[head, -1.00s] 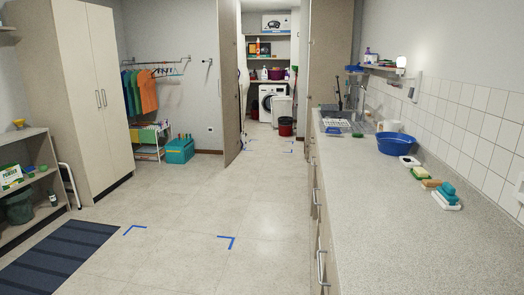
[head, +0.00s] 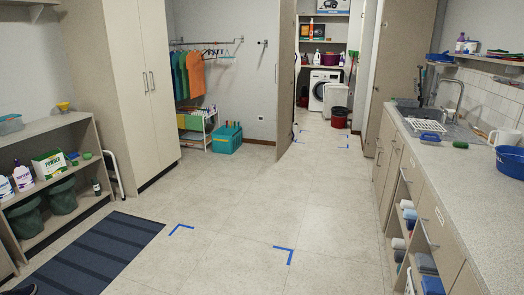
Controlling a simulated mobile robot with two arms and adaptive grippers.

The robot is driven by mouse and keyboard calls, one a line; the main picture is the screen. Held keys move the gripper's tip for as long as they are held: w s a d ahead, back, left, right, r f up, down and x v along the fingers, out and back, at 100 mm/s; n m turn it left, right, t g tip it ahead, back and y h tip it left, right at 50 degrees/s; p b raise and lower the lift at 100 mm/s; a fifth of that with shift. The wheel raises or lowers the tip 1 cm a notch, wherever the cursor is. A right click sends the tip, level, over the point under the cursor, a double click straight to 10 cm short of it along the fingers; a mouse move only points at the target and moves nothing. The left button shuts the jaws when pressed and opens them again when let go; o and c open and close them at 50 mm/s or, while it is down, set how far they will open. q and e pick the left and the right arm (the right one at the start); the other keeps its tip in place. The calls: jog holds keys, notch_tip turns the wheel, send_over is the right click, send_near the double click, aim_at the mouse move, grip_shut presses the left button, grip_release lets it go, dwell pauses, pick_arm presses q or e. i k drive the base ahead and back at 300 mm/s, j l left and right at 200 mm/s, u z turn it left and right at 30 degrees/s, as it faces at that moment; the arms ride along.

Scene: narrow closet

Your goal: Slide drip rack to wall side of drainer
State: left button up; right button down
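A small white wire drip rack (head: 424,126) sits at the near left part of the sink and drainer unit (head: 462,133), on the room side, away from the tiled wall. A blue object lies at its front edge. The steel unit is set into the grey counter on the right, with a tall curved tap (head: 459,90) behind the rack. Its wall side is partly hidden by the tap and a white jug. Neither of my grippers is recognisable in the head view.
A white jug (head: 504,138), a blue basin (head: 511,160) and a green item (head: 460,145) stand on the counter (head: 440,165). Open shelves below hold rolled towels. A shelf unit (head: 60,130) and striped mat (head: 85,250) are at left. The middle floor is clear.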

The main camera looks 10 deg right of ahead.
aim_at(434, 123)
jog(key=i+l+z, duration=0.15)
jog(key=i+z, duration=0.3)
jog(key=i, duration=0.4)
jog(key=i+j+z, duration=0.15)
jog(key=i+z, duration=0.3)
jog(key=i, duration=0.4)
jog(key=i+j, duration=0.1)
jog(key=i, duration=2.45)
